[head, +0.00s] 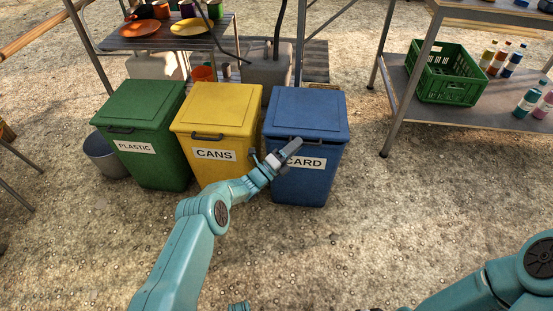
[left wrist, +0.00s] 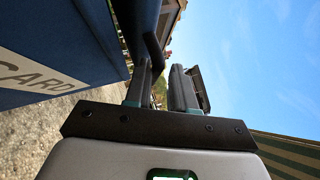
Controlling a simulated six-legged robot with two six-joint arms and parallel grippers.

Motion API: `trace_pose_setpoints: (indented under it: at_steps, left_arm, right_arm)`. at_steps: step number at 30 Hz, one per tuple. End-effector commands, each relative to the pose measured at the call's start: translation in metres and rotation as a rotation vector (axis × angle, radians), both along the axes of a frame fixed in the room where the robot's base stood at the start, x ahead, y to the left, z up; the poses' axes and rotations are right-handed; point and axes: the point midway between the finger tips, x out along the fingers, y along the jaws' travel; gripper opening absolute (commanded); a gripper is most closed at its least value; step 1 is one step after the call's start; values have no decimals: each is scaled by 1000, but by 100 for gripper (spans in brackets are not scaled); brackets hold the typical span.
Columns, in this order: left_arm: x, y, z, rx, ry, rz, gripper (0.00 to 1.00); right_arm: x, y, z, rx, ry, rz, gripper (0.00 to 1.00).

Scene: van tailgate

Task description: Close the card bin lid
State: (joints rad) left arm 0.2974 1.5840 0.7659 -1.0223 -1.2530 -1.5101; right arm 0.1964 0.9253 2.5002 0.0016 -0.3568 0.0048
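The blue card bin (head: 299,185) stands at the right of a row of three bins, with a white CARD label on its front. Its blue lid (head: 307,110) lies flat over the top in the head view, with no gap that I can see. A dark handle sits at the lid's front edge, partly hidden by my gripper. My left gripper (head: 284,153) is at the bin's front, by the handle. In the left wrist view its fingers (left wrist: 163,90) are apart, with the dark handle bar (left wrist: 149,45) close to their tips; I cannot tell whether they touch. My right gripper is out of view.
The yellow CANS bin (head: 216,120) and green PLASTIC bin (head: 140,110) stand to the left, lids down. A grey bucket (head: 101,155) is beside the green bin. A table with a green crate (head: 450,75) and bottles stands at right. The gravel in front is clear.

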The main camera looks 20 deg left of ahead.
Motion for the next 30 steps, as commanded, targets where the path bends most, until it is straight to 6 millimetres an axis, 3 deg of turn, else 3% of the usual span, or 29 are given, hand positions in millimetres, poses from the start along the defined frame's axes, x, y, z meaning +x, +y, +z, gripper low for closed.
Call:
trace_pose_setpoints:
  at_steps: [3, 9, 15, 21, 30]
  left_arm:
    - [-25, 17, -2, -3, 0, -2, 23]
    - [-68, 44, -22, -4, -7, -8, 23]
    - [-98, 62, -36, -3, -14, -13, 23]
    - [-109, 68, -41, -4, -17, -18, 23]
    - [-110, 69, -42, -3, -17, -19, 23]
  right_arm:
    - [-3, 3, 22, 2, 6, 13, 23]
    - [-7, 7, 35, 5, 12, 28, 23]
    - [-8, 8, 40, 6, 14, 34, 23]
    - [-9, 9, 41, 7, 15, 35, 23]
    - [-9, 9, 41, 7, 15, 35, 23]
